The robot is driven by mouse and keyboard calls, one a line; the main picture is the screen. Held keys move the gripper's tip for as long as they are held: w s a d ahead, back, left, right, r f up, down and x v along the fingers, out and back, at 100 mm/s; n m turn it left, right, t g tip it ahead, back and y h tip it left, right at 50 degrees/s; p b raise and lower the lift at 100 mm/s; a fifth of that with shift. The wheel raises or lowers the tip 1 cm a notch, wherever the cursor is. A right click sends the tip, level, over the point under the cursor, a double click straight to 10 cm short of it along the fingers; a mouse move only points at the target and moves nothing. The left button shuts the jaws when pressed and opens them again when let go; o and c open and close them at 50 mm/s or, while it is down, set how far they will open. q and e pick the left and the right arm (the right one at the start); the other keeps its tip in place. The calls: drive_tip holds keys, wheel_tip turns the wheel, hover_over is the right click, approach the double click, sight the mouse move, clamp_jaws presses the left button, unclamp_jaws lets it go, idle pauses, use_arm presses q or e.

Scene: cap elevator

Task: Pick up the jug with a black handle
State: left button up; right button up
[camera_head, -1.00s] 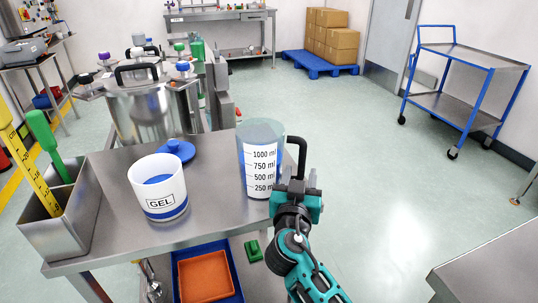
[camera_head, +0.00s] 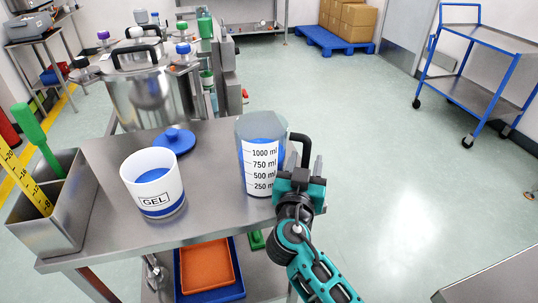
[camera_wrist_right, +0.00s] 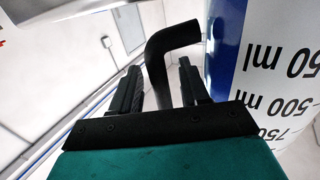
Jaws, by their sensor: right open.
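The jug (camera_head: 258,165) stands upright on the steel table, with a clear grey top, blue contents and a white scale marked in ml. Its black handle (camera_head: 301,143) is on its right side. My right gripper (camera_head: 305,172) is open at the handle, just right of the jug. In the right wrist view, the black handle (camera_wrist_right: 171,45) stands between the two open fingers (camera_wrist_right: 160,85), with a gap visible on the left side. The jug's printed wall (camera_wrist_right: 285,80) fills the right of that view. My left gripper is not in view.
A white GEL tub (camera_head: 153,184) and a blue lid (camera_head: 174,141) sit left of the jug on the steel table (camera_head: 215,205). A steel bin (camera_head: 62,215) with green-handled and yellow tools is at the far left. A large steel pot (camera_head: 150,95) stands behind.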

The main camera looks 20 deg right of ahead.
drive_tip(key=shift+c, duration=0.3)
clamp_jaws()
idle(0.9)
drive_tip(key=shift+r, duration=0.15)
